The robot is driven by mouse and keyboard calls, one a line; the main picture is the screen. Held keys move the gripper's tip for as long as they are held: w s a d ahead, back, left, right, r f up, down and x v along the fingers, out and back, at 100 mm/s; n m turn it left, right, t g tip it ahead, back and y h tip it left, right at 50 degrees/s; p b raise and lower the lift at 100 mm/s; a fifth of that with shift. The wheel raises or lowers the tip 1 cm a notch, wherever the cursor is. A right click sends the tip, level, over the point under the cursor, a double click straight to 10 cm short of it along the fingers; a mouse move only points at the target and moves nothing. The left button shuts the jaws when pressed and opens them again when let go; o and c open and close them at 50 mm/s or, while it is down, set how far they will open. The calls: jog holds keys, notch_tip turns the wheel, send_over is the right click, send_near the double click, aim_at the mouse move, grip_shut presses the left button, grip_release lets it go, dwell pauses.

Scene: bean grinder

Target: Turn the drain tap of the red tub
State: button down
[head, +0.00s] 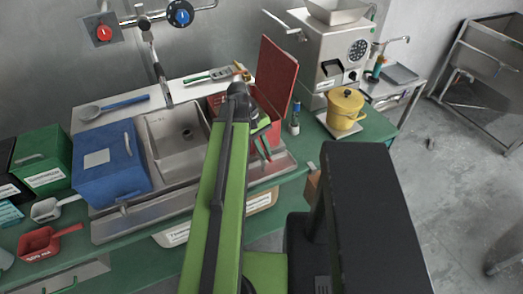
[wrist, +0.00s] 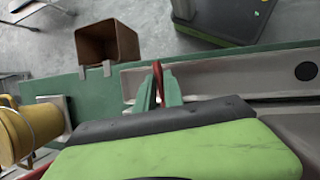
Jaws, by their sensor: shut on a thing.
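My gripper (head: 264,148) is low at the tub's front. In the wrist view, my gripper (wrist: 158,92) has its two green fingers closed around a thin red handle (wrist: 157,72), which looks like the drain tap. The handle's upper end sticks out past the fingertips. The tap's body is hidden behind the gripper.
A blue container (head: 110,165) with its own tap stands left of the sink (head: 178,135). A yellow pot (head: 345,110) stands right of the tub, below the grinder (head: 335,55). A brown open bin (wrist: 106,42) hangs on the counter's front edge.

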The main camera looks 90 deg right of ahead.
jog(key=c, duration=1.5)
grip_release()
jog(key=shift+w+a+r, duration=0.1)
jog(key=shift+o, duration=0.2)
jog(key=p+v, duration=1.5)
jog(key=v, duration=0.2)
jog(key=shift+r+p, duration=0.15)
jog(key=shift+p, duration=0.25)
jog(key=shift+w, duration=0.1)
